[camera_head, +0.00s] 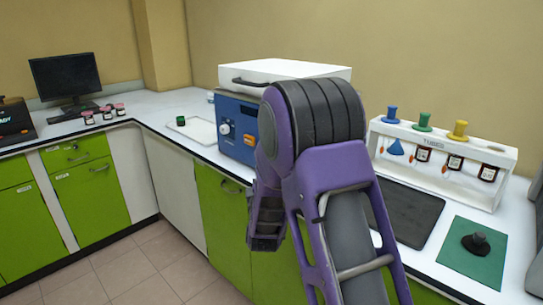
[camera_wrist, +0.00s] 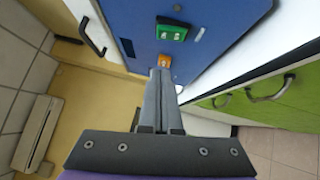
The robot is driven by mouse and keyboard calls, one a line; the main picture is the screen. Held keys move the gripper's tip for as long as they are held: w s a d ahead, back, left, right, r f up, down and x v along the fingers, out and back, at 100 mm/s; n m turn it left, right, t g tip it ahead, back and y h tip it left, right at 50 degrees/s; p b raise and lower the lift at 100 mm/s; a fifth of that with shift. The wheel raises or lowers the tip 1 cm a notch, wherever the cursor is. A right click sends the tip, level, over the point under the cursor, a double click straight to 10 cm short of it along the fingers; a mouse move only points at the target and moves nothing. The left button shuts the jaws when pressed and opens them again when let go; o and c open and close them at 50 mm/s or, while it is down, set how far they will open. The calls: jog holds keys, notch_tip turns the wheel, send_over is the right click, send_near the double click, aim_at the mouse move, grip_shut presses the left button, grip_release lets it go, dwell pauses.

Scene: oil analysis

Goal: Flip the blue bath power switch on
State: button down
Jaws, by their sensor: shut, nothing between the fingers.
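The blue bath (camera_head: 236,128) stands on the white counter under a white lid (camera_head: 285,70). Its front has a white knob (camera_head: 224,128) and an orange power switch (camera_head: 249,140). In the wrist view the orange switch (camera_wrist: 164,60) sits just beyond the fingertips, beside a green display (camera_wrist: 172,32) on the blue panel (camera_wrist: 205,45). My gripper (camera_wrist: 160,72) is shut and empty, its fingers pointing at the switch and covering part of it. I cannot tell whether the tips touch it. In the head view my arm hides the fingers and the bath's right side.
A white rack (camera_head: 440,165) with funnels and dark bottles stands on the right, near a dark mat (camera_head: 412,215) and a green mat (camera_head: 465,262). A white tray (camera_head: 196,131) lies left of the bath. Green cabinets (camera_head: 222,212) are below the counter; the floor is clear.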

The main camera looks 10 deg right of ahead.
jog(key=w+d+r, duration=0.1)
jog(key=w+d, duration=0.2)
jog(key=w, duration=0.3)
jog(key=shift+w+d+r, duration=0.15)
jog(key=shift+w+d, duration=0.1)
jog(key=shift+d, duration=0.15)
